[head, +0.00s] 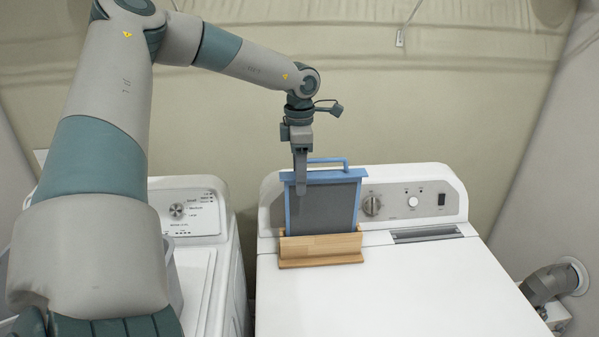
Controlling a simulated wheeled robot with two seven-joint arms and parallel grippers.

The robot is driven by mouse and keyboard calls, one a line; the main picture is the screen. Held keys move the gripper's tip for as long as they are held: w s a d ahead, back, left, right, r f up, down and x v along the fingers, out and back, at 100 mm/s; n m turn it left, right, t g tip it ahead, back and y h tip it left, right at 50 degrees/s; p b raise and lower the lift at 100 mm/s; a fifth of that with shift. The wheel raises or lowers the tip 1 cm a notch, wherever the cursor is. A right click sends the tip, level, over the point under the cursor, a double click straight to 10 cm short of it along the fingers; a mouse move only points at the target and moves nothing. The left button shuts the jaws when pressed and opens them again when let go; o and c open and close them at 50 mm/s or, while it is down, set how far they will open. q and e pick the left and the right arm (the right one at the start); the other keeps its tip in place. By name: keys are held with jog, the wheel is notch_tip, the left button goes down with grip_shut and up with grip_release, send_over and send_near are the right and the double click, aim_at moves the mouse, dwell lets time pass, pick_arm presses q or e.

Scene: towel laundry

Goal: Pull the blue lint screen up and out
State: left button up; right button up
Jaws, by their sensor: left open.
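The blue lint screen (326,207) has a blue frame, grey mesh and a blue loop handle (328,161) on top. It stands nearly upright, its lower edge hidden in a wooden holder (320,250) on the white dryer top. My left gripper (301,187) points down in front of the screen's left part, its fingers seen edge-on and overlapping the mesh in the picture. It is open and holds nothing that I can see; whether it touches the screen I cannot tell. My right gripper is not in view.
The dryer (400,290) has a control panel behind the screen and a dark slot (428,234) to its right. A white washer (196,262) stands at the left, partly hidden by my left arm. A grey elbow pipe (541,287) is at the lower right. The dryer's front top is clear.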

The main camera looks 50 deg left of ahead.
pick_arm(q)
jog(key=shift+f, duration=0.15)
jog(key=c, duration=1.1)
jog(key=o, duration=0.5)
jog(key=shift+c, duration=0.2)
jog(key=c, duration=0.4)
jog(key=shift+r+p, duration=0.85)
jog(key=shift+r, duration=2.7)
jog(key=shift+r+p, duration=0.55)
jog(key=shift+r, duration=0.95)
